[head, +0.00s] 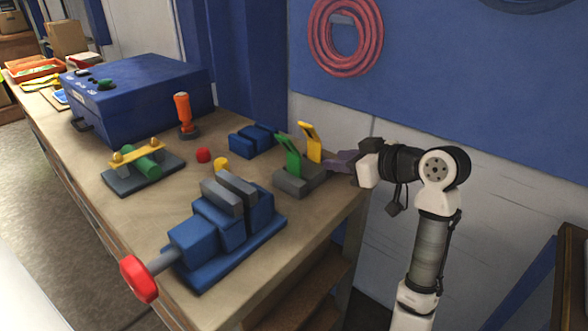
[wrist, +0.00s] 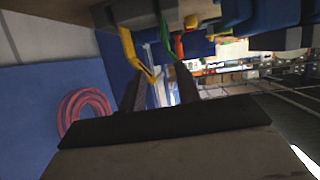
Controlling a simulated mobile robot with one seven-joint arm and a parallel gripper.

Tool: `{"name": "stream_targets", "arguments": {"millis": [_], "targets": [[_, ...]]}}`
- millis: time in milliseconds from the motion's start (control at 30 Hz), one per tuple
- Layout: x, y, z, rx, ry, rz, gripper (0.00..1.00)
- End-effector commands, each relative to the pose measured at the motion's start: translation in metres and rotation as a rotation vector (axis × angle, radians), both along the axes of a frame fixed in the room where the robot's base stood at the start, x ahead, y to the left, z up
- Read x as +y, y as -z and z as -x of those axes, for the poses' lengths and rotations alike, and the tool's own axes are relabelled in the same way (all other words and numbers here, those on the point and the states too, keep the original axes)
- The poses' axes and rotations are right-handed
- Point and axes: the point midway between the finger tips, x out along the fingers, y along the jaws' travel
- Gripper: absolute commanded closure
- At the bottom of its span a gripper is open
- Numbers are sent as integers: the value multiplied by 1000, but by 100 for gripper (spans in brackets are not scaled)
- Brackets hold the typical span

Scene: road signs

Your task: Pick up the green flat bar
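The green flat bar (head: 290,156) stands tilted in a grey block (head: 299,181) near the right edge of the workbench. A yellow flat bar (head: 311,143) with a bent end stands beside it in the same block. My gripper (head: 338,161) is just right of the block, its dark fingers pointing at it. In the wrist view, my gripper (wrist: 160,70) is open, with a gap between the fingers. The green bar (wrist: 179,46) appears near the right fingertip and the yellow bar (wrist: 130,46) near the left one. I cannot tell whether either bar touches a finger.
A blue vise (head: 222,232) with a red handle knob (head: 139,279) stands in front of the block. A small blue block (head: 252,139) is behind it. A wall borders the right.

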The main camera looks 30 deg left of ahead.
Motion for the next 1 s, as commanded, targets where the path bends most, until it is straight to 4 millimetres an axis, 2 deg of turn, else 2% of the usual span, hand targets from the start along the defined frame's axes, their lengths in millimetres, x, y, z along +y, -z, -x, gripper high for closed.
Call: {"name": "stream_targets", "arguments": {"millis": [133,233,500,767,1000], "targets": [[8,-3,9,-3,-74,16,67],[22,1,9,-2,-86,17,67],[68,21,1,-2,-83,16,67],[87,30,-3,-4,-81,16,67],[116,44,-13,-3,-82,16,67]]}}
